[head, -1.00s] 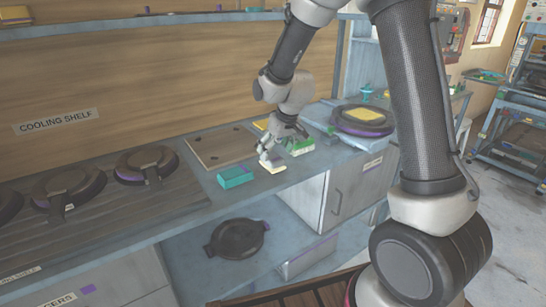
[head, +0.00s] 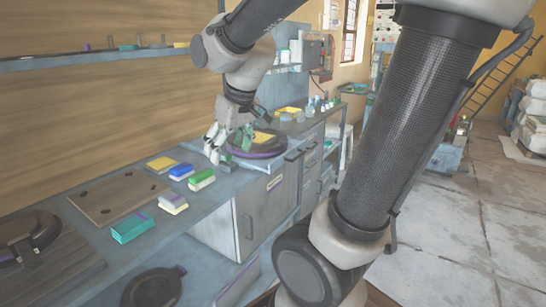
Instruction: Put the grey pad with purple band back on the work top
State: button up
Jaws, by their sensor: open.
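A pale cream pad with a purple-grey band on top (head: 173,203) rests on the work top (head: 215,205), between a teal pad and a green-and-white pad. It best fits the grey pad with purple band, though its grey is hard to make out. My gripper (head: 214,150) is open, with nothing visible between its fingers. It is above the work top, to the right of and behind that pad and apart from it. It is close to the left side of a round dark plate (head: 262,151).
A teal pad with a purple strip (head: 133,227), a green-and-white pad (head: 201,180), a blue-and-white pad (head: 181,172) and a yellow pad (head: 161,164) stand nearby. A brown board (head: 115,195) lies behind. The round plate carries a yellow piece (head: 263,138).

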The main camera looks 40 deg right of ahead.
jog(key=s+d+r+m, duration=0.1)
jog(key=s+d, duration=0.3)
jog(key=s, duration=0.9)
jog(key=shift+s+m+h, duration=0.3)
jog(key=shift+s, duration=0.05)
